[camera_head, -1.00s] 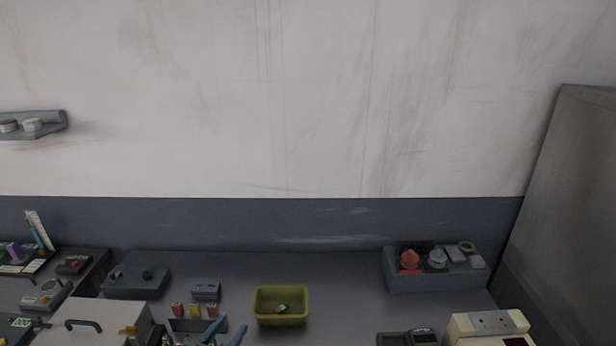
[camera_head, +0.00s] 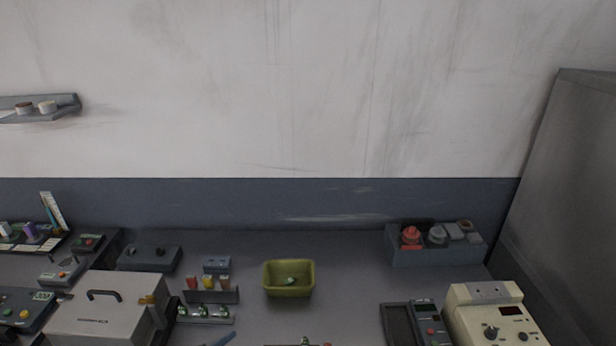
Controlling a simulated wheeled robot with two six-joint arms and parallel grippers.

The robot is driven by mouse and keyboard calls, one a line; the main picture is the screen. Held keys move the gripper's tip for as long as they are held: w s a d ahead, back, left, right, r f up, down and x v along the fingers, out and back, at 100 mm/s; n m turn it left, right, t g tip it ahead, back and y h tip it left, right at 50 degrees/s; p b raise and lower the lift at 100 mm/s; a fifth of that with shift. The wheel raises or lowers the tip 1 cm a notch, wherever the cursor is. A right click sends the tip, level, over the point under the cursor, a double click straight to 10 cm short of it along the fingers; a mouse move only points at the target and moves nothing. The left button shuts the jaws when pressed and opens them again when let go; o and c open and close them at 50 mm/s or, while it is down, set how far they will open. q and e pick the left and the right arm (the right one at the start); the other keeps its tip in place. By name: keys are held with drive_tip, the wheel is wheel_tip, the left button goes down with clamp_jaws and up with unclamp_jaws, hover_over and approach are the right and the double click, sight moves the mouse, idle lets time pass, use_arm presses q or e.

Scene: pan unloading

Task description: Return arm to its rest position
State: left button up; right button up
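My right gripper is out of view.
A small rack (camera_head: 207,320) with green-topped items stands beside a grey case (camera_head: 105,310) with a handle. A beige instrument (camera_head: 495,320) and a dark meter (camera_head: 425,325) are at right. A grey box (camera_head: 435,256) of parts stands behind.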

use_arm(q)
drive_tip(key=s+a+f+m+g+y, duration=0.3)
drive_tip(key=s+a+m+g+y, duration=0.15)
drive_tip(key=s+m, duration=0.65)
drive_tip(key=s+a+f+m+g+y, duration=0.2)
drive_tip(key=s+a+m+g+y, duration=0.3)
drive_tip(key=s+m, duration=0.55)
drive_tip(key=a+f+h+b, duration=0.15)
drive_tip(key=f+b, duration=0.25)
drive_tip(key=f, duration=1.4)
drive_tip(key=a+f+b, duration=0.3)
drive_tip(key=f, duration=1.5)
drive_tip(key=s+f+g+b, duration=0.1)
drive_tip(key=s+f+b, duration=0.2)
drive_tip(key=s+f, duration=0.6)
drive_tip(key=s+a+f+g+b, duration=0.1)
drive_tip(key=s+f+b, duration=0.2)
drive_tip(key=s+f, duration=0.7)
wheel_tip(320, 180, down, 8)
drive_tip(key=shift+s+f+b, duration=0.15)
drive_tip(key=shift+b, duration=0.2)
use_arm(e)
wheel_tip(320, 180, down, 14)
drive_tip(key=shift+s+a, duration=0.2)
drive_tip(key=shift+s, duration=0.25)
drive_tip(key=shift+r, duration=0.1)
